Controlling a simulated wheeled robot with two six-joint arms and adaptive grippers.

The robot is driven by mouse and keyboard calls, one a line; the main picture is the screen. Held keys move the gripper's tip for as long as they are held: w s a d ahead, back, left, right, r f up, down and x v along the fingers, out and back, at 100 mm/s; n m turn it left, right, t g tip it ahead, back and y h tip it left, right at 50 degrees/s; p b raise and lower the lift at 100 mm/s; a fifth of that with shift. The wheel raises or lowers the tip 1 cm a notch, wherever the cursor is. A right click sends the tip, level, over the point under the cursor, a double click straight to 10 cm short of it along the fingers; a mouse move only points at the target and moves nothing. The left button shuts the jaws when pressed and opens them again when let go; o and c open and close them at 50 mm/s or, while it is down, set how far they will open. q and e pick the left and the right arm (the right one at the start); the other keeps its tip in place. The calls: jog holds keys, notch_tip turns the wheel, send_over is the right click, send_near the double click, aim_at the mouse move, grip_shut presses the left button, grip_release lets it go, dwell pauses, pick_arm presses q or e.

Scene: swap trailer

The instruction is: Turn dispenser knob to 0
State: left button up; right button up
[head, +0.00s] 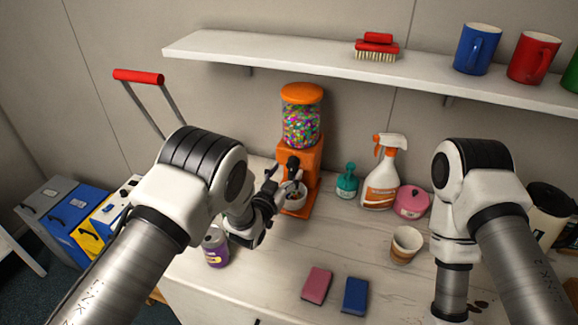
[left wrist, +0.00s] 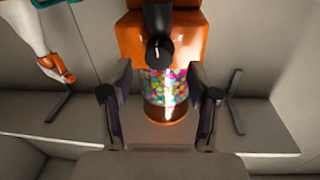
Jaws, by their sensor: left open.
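The orange candy dispenser (head: 302,92) stands at the back of the counter, its clear globe full of coloured candies. Its black knob (head: 292,163) is on the front. In the left wrist view, which shows the dispenser upside down, the knob (left wrist: 160,50) has a short white mark on its face. My left gripper (head: 276,182) is open just in front of the dispenser, close to the knob. Its two fingers (left wrist: 160,108) show apart in the left wrist view, with the knob between and beyond them, not gripped. My right gripper is out of the picture.
A purple can (head: 215,248) stands near my left arm. A teal bottle (head: 347,181), spray bottle (head: 381,180), pink container (head: 412,202) and paper cup (head: 404,246) stand to the right. Two sponges (head: 317,284) lie in front.

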aim_at(290, 167)
pick_arm(q)
jog(key=x, duration=0.3)
jog(key=shift+f, duration=0.2)
jog(key=shift+s, duration=0.1)
jog(key=shift+s+r, duration=0.1)
jog(key=shift+r, duration=0.05)
grip_shut()
jog(key=shift+n+b, duration=0.9)
jog(key=shift+n, duration=0.7)
jog(key=shift+n+t+b, duration=0.3)
jog(key=shift+n+b, duration=0.3)
jog(key=shift+n, duration=1.3)
